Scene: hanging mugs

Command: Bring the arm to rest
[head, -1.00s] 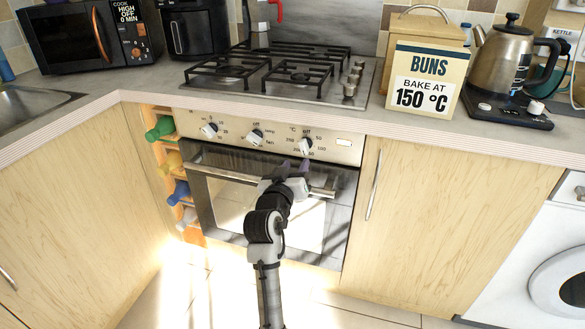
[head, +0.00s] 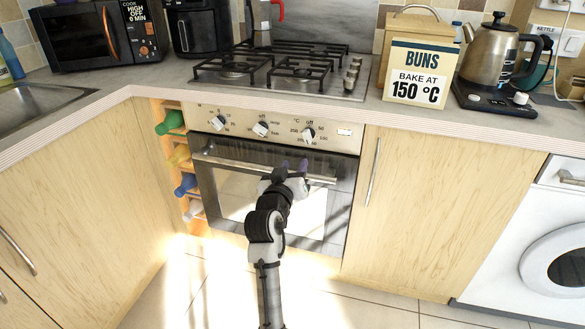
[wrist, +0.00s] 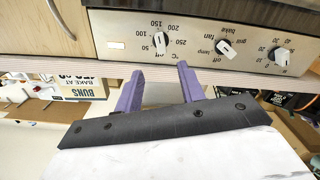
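My arm reaches up in front of the oven (head: 230,190), which is built in under the counter. My gripper (head: 293,166) has two purple fingers, just in front of the oven door's top and below the right knob (head: 308,134). The wrist view is upside down and shows the gripper (wrist: 160,68) with its fingers apart and nothing between them. The control panel (wrist: 200,25) with its knobs lies beyond the fingertips, and no contact shows. The oven's bar handle (head: 225,164) passes behind the gripper; whether they touch cannot be told.
The hob (head: 290,85), a BUNS box (head: 425,75), a kettle (head: 490,60) and a microwave (head: 95,35) stand on the counter (head: 140,85). A bottle rack (head: 180,165) is left of the oven, a washing machine (head: 525,250) far right. The floor in front is clear.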

